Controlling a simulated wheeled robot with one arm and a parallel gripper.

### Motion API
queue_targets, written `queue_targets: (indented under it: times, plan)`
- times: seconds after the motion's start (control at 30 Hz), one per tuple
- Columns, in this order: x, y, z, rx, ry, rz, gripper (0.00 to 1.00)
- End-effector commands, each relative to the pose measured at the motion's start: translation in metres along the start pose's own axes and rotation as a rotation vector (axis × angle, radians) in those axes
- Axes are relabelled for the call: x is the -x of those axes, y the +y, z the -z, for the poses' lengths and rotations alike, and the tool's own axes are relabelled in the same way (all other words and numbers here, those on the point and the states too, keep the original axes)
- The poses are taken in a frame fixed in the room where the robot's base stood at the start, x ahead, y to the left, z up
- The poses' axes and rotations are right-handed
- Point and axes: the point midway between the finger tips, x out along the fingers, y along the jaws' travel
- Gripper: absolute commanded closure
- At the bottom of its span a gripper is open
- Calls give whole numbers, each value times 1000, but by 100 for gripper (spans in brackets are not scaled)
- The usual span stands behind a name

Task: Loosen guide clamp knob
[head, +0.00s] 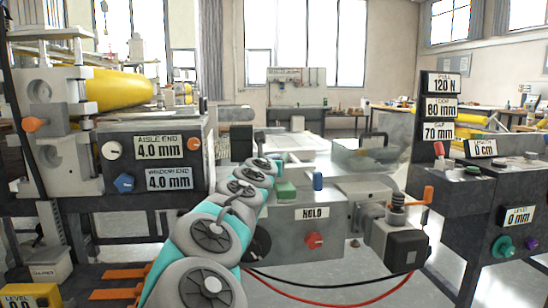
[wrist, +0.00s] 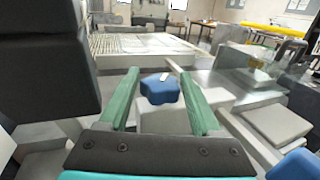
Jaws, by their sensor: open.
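A blue lobed knob (wrist: 160,88) with a white mark on top sits on a pale block (wrist: 163,119) in the wrist view. I take it to be the guide clamp knob. My gripper (wrist: 160,72) is open, with one green finger on each side of the knob. Gaps show between the knob and both fingers; whether they are level with it in height I cannot tell. In the head view my arm reaches away over the middle machine, and I cannot make out the knob or my fingers there.
The grey machine box (head: 306,228) with a HOLD label and a red knob (head: 314,240) stands right of my arm. A large dark block (wrist: 45,75) is close on the left in the wrist view.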

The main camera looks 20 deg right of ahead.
Motion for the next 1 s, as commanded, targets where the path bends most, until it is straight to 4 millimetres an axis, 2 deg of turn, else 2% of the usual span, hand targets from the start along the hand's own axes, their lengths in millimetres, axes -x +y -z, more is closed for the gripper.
queue_targets:
  times: [0.4,0.9,1.0]
  plan:
    - [-7,-1,0,-1,1,2,35]
    - [-7,-1,1,-1,1,2,91]
    - [-7,-1,1,-1,1,2,100]
